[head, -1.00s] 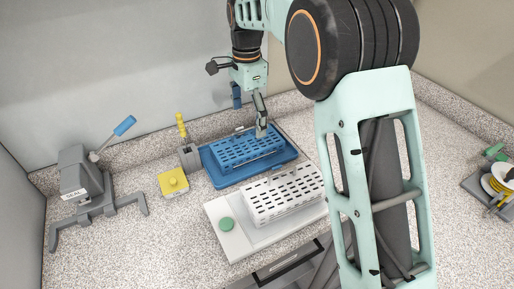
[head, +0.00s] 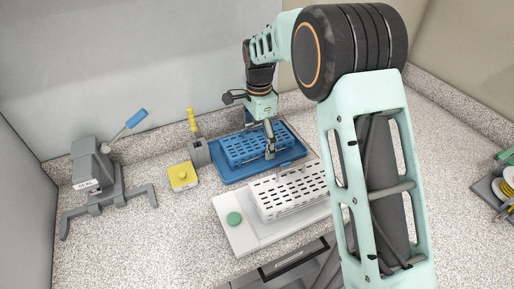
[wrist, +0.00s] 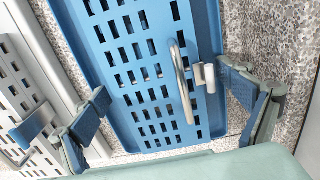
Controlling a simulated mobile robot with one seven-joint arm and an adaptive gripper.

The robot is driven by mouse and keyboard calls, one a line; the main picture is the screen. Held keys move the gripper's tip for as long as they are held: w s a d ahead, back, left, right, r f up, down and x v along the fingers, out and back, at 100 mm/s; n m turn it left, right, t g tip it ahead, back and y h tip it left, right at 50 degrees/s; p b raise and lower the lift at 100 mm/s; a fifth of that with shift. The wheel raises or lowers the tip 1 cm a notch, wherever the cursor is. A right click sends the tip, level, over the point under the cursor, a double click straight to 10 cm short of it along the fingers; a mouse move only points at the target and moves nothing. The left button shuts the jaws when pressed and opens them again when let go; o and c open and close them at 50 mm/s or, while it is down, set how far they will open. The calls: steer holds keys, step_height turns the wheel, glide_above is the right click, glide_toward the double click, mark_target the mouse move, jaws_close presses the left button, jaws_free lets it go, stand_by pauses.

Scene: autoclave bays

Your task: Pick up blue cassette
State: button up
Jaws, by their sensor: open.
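The blue cassette (head: 245,147), a slotted box, lies on a blue tray (head: 228,175) at the back of the counter. In the wrist view, the cassette (wrist: 125,70) fills the middle, with a grey wire handle (wrist: 180,80) and a metal clasp beside it. Nothing is held. Contact with the cassette cannot be told.
A white slotted cassette (head: 290,192) lies on a white tray (head: 228,205) with a green knob, just in front. A yellow block (head: 183,177), a grey holder (head: 200,153) and a grey lever device (head: 95,180) stand to the left. The left counter is mostly clear.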

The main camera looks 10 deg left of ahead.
steer(key=c, duration=1.3)
steer(key=shift+r, duration=0.1)
